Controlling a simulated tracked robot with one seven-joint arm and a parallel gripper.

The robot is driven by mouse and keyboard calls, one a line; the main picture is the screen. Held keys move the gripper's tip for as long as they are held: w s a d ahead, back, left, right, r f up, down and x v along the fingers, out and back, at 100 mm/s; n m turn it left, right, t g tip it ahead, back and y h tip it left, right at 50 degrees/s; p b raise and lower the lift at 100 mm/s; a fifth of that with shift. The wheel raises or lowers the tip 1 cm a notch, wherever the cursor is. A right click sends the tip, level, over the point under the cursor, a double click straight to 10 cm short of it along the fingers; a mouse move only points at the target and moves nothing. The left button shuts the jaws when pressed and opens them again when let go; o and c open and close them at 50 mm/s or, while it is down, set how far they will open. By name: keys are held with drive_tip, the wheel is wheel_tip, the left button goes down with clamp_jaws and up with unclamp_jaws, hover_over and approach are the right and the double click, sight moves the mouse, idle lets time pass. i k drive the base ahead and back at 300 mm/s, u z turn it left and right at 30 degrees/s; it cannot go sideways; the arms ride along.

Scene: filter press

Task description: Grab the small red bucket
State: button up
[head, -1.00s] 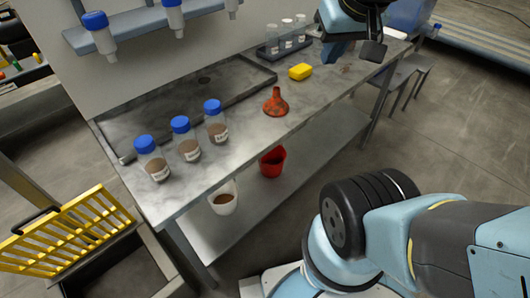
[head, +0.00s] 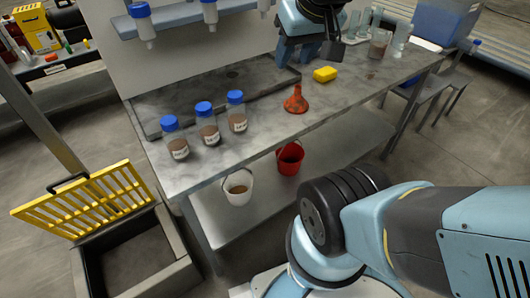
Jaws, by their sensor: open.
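The small red bucket (head: 290,160) stands on the lower shelf of the metal table, under the tabletop's front edge. Its rim and a thin handle show, and it looks upright. My gripper (head: 308,54) is at the top of the head view, above the back of the tabletop. It is open, with no object seen in it, and it is well above and behind the bucket in the picture.
A white bucket (head: 238,188) with brown contents stands left of the red one on the lower shelf (head: 262,205). On the tabletop (head: 270,125) are an orange funnel (head: 295,101), a yellow sponge (head: 325,74) and blue-capped bottles (head: 207,124). A yellow grate (head: 85,203) stands at left.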

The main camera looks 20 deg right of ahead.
sight(293, 151)
drive_tip(key=z, duration=0.7)
drive_tip(key=i, duration=0.1)
drive_tip(key=u, duration=2.4)
drive_tip(key=k, duration=1.45)
drive_tip(key=z, duration=1.75)
drive_tip(key=i, duration=0.5)
